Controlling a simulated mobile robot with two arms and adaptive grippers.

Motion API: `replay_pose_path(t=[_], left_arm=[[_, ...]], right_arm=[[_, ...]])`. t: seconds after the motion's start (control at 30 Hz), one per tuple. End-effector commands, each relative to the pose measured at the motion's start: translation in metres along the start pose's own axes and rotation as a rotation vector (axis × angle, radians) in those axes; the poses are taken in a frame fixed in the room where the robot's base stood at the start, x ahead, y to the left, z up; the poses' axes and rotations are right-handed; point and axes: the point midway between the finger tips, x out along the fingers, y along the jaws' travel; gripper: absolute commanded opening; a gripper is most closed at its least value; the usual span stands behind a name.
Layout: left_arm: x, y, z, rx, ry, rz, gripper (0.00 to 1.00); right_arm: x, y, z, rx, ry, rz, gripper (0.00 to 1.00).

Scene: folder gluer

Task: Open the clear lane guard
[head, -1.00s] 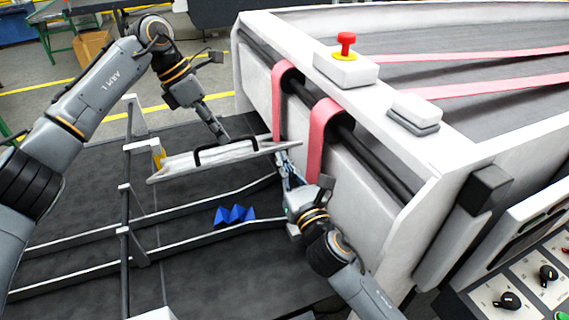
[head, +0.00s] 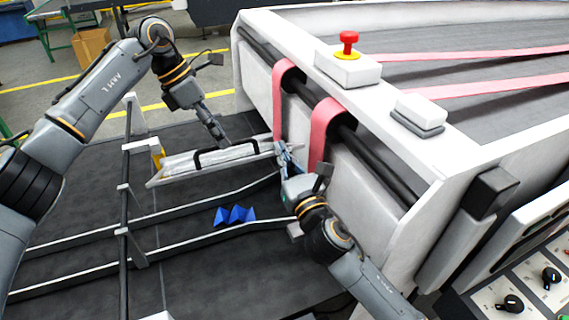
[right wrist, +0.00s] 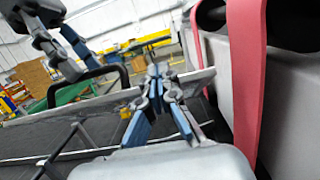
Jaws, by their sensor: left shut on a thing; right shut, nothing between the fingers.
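The clear lane guard (head: 180,168) is a pale see-through panel with a light frame and a black handle (head: 228,151). It stands tilted over the left lane, beside the machine's white side. My left gripper (head: 222,141) comes down from above and is shut on the guard's handle. The guard and handle also show in the right wrist view, where the handle (right wrist: 92,76) is at the left. My right gripper (head: 283,153) is shut and empty at the guard's right end, close to the pink belts. Its fingertips show in the right wrist view (right wrist: 157,72); contact with the guard is unclear.
A blue folded piece (head: 236,215) lies on the dark bed between light rails (head: 200,240). Pink belts (head: 323,130) wrap a dark roller on the right. A red button (head: 348,42) sits on the machine's white frame.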

Motion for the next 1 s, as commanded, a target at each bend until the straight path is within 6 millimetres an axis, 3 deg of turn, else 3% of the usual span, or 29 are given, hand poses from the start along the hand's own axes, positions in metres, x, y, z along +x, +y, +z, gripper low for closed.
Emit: replay_pose_path(t=[0.27,0.7,0.9,1.0], left_arm=[[-0.011,0.002,0.001,-0.003,-0.006,0.012,0.34],[-0.096,-0.004,0.001,0.000,-0.003,0.007,0.34],[-0.118,-0.005,0.001,0.001,0.000,0.005,0.34],[-0.117,-0.003,-0.001,-0.015,-0.020,-0.006,0.34]], right_arm=[[-0.001,0.000,-0.005,0.001,0.011,0.000,0.00],[-0.001,0.000,-0.003,0.001,0.007,0.000,0.00],[-0.001,0.000,-0.003,0.000,0.005,0.000,0.00],[-0.001,0.000,-0.002,0.000,0.005,0.000,0.00]])
